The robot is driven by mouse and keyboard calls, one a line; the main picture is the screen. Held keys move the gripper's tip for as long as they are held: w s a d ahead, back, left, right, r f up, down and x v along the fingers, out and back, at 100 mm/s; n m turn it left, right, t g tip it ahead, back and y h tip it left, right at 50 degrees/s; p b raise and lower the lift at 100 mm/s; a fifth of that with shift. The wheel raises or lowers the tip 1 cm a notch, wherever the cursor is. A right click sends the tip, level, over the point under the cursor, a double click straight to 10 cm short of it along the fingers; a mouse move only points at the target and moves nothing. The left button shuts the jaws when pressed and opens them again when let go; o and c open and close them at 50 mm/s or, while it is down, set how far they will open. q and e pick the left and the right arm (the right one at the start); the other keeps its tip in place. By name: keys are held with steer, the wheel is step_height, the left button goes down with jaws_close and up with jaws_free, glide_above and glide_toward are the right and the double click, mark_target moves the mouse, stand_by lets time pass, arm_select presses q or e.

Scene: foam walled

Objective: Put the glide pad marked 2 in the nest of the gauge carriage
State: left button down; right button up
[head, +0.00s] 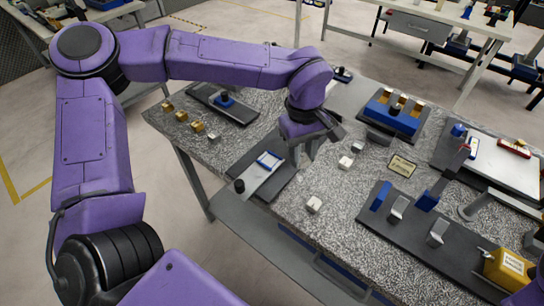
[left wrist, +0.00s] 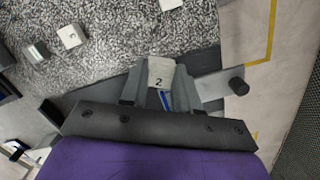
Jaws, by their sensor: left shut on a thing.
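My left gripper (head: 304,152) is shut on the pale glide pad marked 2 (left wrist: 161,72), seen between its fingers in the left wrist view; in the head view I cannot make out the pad. The gauge carriage (head: 256,178) is a light slide with a black knob on a dark base, with a blue-edged nest (head: 269,160). The gripper is just right of the nest in the head view. In the left wrist view the slide (left wrist: 212,86) is partly hidden behind the fingers, with a bit of blue below the pad. My right gripper is not in view.
Loose pale blocks (head: 313,204) lie on the speckled bench right of the carriage. Gold blocks (head: 181,116) and a dark plate (head: 205,95) are at the left.

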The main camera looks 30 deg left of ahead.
arm_select(q)
steer(key=s+d+r+n+t, duration=0.2)
steer(key=s+r+n, duration=0.25)
steer(key=n, duration=0.85)
steer(key=n+y+p, duration=0.1)
steer(key=n+p, duration=0.3)
steer(key=n, duration=0.7)
glide_above(270, 160)
steer(key=f, duration=0.7)
steer(key=shift+s+a+f, duration=0.1)
steer(key=shift+s+f, duration=0.1)
steer(key=shift+s, duration=0.05)
step_height(270, 160, down, 3)
steer(key=shift+r+b, duration=0.15)
steer(key=shift+b, duration=0.15)
steer(key=shift+f, duration=0.2)
steer(key=c, duration=0.8)
jaws_free()
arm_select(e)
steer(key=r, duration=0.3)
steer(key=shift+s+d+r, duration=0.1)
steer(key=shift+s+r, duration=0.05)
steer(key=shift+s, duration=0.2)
